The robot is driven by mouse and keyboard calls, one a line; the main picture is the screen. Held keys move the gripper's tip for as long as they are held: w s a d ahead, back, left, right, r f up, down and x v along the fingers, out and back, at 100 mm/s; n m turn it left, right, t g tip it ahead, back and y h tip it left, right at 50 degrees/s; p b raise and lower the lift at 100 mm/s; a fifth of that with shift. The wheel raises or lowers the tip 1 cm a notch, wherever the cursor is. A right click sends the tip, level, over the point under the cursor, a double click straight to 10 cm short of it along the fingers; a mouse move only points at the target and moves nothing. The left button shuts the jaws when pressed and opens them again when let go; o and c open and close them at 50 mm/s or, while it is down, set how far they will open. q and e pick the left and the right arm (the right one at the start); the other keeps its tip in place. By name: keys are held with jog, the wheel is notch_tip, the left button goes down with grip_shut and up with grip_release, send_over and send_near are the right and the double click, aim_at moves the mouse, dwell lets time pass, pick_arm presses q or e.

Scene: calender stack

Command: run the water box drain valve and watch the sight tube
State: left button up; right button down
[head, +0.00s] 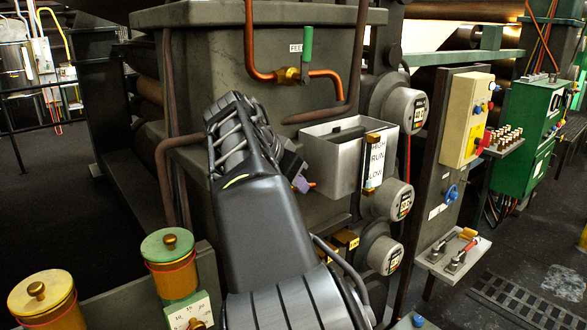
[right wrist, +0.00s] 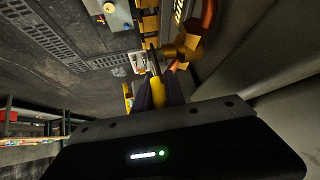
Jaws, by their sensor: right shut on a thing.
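The water box (head: 332,165) is an open grey metal tray on the machine's front. The sight tube (head: 374,160) stands upright at its right corner, beside marks HIGH, RUN and LOW; I cannot make out the water level. My right gripper (head: 301,184) is at the box's lower left, beside a small copper stub. In the right wrist view, its purple fingers (right wrist: 158,92) are shut on a yellow valve handle (right wrist: 157,86), next to a brass valve body (right wrist: 182,50). In the head view my gripper hides this handle. My left gripper is not in view.
A feed valve with a green handle (head: 308,45) sits on copper pipe above. Round gauges (head: 405,108) stand close to the right of the box. Yellow (head: 466,118) and green (head: 530,122) control boxes are farther right. Lidded canisters (head: 170,262) stand at front left.

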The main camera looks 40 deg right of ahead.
dwell(0.4)
jog(key=c, duration=1.4)
grip_release()
jog(key=v, duration=0.7)
jog(key=shift+a+r, duration=0.2)
jog(key=shift+r, duration=0.05)
jog(key=shift+s+f, duration=0.1)
